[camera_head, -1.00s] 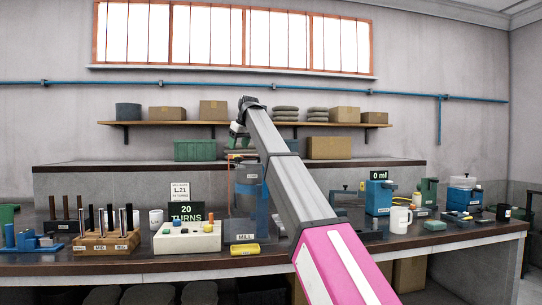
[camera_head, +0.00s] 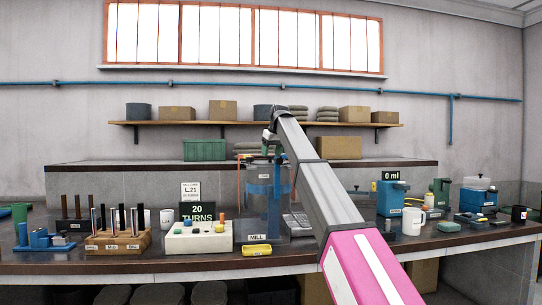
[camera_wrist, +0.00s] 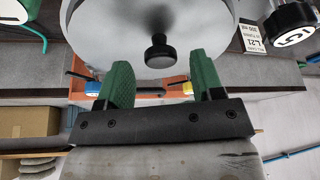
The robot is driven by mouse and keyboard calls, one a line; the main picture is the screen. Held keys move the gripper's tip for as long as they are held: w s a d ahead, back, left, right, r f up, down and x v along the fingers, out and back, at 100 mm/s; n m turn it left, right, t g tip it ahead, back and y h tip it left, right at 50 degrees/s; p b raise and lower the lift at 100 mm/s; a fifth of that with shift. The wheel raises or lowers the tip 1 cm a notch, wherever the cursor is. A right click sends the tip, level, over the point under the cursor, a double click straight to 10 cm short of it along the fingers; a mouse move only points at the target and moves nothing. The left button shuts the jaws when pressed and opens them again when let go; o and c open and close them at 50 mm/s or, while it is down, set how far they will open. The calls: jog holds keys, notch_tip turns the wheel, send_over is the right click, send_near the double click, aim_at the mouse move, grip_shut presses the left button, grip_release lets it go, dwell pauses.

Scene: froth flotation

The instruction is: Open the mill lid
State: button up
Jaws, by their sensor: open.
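The mill (camera_head: 262,212) stands on the bench near the middle, a blue-grey cylinder in a frame with a MILL label at its foot. In the wrist view its lid (camera_wrist: 105,32) is a round grey disc with a black knob (camera_wrist: 160,52) at its middle. The lid appears closed on the mill. My gripper (camera_head: 272,152) is above the mill top in the head view, partly hidden by my arm. In the wrist view my gripper (camera_wrist: 160,66) is open, with its green fingers apart and the knob between and just beyond the fingertips. Contact cannot be told.
A white control box (camera_head: 198,238) with knobs stands left of the mill, with a "20 TURNS" display (camera_head: 198,212) behind it. A yellow tray (camera_head: 257,250) lies in front. A wooden rack of rods (camera_head: 117,242) is farther left. A white mug (camera_head: 413,222) stands to the right.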

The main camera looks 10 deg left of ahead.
jog(key=shift+w+a+f, duration=0.2)
jog(key=shift+f, duration=0.4)
